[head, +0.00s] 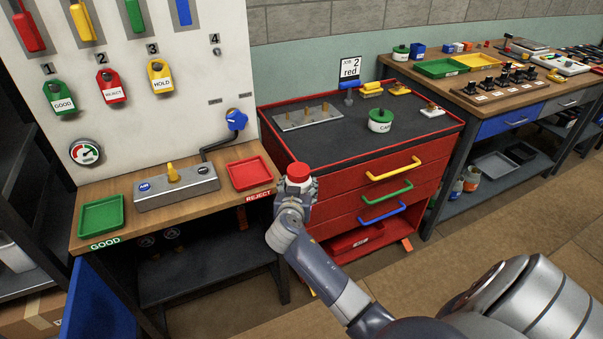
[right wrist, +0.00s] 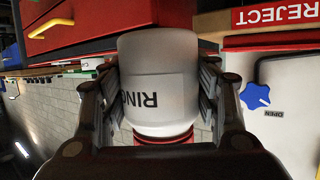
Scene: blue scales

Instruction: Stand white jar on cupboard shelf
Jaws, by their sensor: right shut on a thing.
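My right gripper (head: 299,186) is shut on the white jar, with a finger on each side of it in the right wrist view. The jar's red lid (head: 298,171) faces up in the head view, and the jar looks about upright. The white body (right wrist: 158,80) fills the middle of the right wrist view, with lettering starting "RIN" upside down there. The jar is in the air before the red drawer cabinet (head: 345,180), right of the bench. My left gripper is out of view. I cannot make out a cupboard shelf for certain.
A wooden bench holds a green tray (head: 101,214), a grey fixture (head: 176,189) and a red tray (head: 249,173). A green-lidded jar (head: 380,121) and a metal plate (head: 308,117) sit on the red cabinet. Another bench (head: 480,103) stands at the right. Floor is open at lower right.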

